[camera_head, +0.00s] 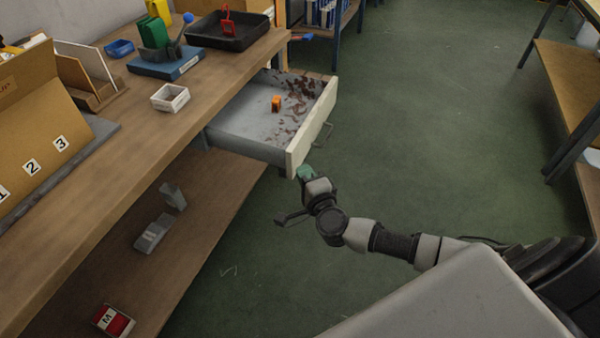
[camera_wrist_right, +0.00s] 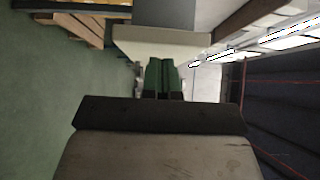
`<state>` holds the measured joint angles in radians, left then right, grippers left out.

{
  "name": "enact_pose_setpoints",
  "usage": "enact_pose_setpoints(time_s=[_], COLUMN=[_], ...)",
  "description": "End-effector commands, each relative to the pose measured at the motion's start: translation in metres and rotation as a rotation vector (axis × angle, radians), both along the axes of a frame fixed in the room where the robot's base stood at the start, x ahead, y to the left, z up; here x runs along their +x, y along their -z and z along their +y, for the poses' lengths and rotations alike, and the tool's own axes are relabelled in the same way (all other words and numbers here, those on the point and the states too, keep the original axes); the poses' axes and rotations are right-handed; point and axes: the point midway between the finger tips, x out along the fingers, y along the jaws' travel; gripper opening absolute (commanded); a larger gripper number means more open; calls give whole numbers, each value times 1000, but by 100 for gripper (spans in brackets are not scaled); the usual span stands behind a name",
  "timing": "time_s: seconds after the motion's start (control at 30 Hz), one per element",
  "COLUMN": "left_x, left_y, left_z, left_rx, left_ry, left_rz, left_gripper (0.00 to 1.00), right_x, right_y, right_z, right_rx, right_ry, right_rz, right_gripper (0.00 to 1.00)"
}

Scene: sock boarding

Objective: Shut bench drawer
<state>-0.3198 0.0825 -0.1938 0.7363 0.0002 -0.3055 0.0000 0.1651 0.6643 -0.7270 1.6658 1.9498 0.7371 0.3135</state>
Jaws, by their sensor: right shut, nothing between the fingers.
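The bench drawer (camera_head: 253,136) is pulled out from under the bench top, with a pale front panel (camera_head: 312,128) and a handle (camera_head: 322,135) on its outer face. An orange block (camera_head: 276,104) and reddish-brown bits lie inside it. My right gripper (camera_head: 303,172) is shut and empty, with green fingertips just at the near lower end of the drawer front. In the right wrist view the shut green fingers (camera_wrist_right: 162,76) point at the pale drawer front (camera_wrist_right: 160,42); whether they touch it I cannot tell. My left gripper is not in view.
The wooden bench top (camera_head: 140,150) carries a white box (camera_head: 170,97), a blue base (camera_head: 165,62) and a black tray (camera_head: 228,30). A lower shelf (camera_head: 205,215) holds a grey item and a red box (camera_head: 113,320). Green floor (camera_head: 430,100) is clear to the right.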

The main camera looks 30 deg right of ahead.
Motion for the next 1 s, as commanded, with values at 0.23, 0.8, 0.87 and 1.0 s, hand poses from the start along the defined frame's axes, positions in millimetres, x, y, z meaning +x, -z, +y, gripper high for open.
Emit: enact_pose_setpoints(time_s=[0.23, 0.8, 0.87, 1.0], left_x=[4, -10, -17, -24], left_y=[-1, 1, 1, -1], left_z=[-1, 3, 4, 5], left_rx=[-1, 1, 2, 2], left_ry=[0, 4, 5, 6], left_rz=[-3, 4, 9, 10], left_gripper=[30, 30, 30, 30], right_x=[9, 24, 32, 55], right_y=[0, -2, -2, -2], right_z=[8, 21, 28, 49], right_rx=[-1, 2, 4, 5], right_ry=[0, 1, 2, 1], right_rz=[1, 0, 0, 1], right_gripper=[0, 0, 0, 0])
